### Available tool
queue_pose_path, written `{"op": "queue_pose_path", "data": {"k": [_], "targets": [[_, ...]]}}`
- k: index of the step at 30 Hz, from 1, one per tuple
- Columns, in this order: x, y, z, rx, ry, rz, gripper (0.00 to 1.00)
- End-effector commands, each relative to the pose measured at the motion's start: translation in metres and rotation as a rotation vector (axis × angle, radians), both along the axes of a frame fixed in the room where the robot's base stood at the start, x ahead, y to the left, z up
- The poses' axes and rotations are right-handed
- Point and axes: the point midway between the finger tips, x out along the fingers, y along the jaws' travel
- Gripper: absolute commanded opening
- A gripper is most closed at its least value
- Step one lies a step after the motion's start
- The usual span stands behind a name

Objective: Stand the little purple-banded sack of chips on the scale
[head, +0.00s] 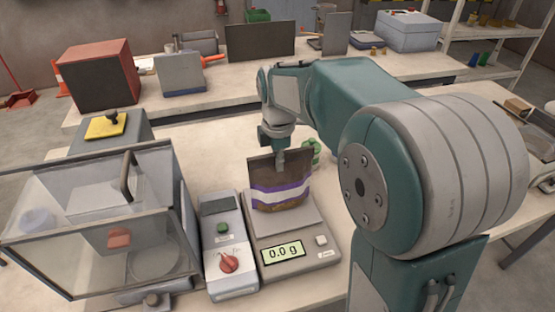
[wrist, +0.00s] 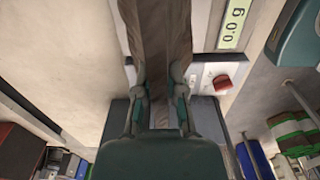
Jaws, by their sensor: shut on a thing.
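The small brown sack (head: 279,194) with a purple and white band is upright in the head view, in line with the plate of the scale (head: 299,231). The scale's display reads 0.0 g. I cannot tell whether the sack's base touches the plate. My gripper (head: 280,163) is shut on the sack's top edge from above. In the wrist view the fingers (wrist: 160,100) pinch the sack (wrist: 164,35) from both sides, and the scale's display (wrist: 232,22) shows at the upper right. The sack's lower part is hidden there.
A grey unit with a red knob (head: 228,262) stands just left of the scale. Left of that is a clear-walled case (head: 160,190) with a handle. Green round items (head: 314,150) sit behind the sack. A red box (head: 97,75) stands on the back bench.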

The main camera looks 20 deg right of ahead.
Motion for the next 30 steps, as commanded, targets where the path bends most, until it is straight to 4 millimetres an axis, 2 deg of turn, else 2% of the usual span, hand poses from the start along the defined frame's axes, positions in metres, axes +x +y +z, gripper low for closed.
{"op": "queue_pose_path", "data": {"k": [9, 10, 11, 12, 13, 24, 28, 30], "targets": [[0.000, 0.000, -0.007, 0.000, 0.000, 0.000, 0.00], [0.000, 0.000, -0.007, 0.000, 0.000, 0.000, 0.19], [0.000, 0.000, -0.007, 0.000, 0.000, 0.000, 0.32], [0.000, 0.000, -0.007, 0.000, 0.000, 0.000, 0.50], [0.000, 0.000, -0.007, 0.000, 0.000, 0.000, 0.54], [0.000, 0.000, -0.007, 0.000, 0.001, 0.000, 0.54], [0.001, 0.000, 0.006, 0.000, -0.002, 0.000, 0.54], [0.001, 0.000, 0.018, 0.000, -0.004, 0.000, 0.54]]}}
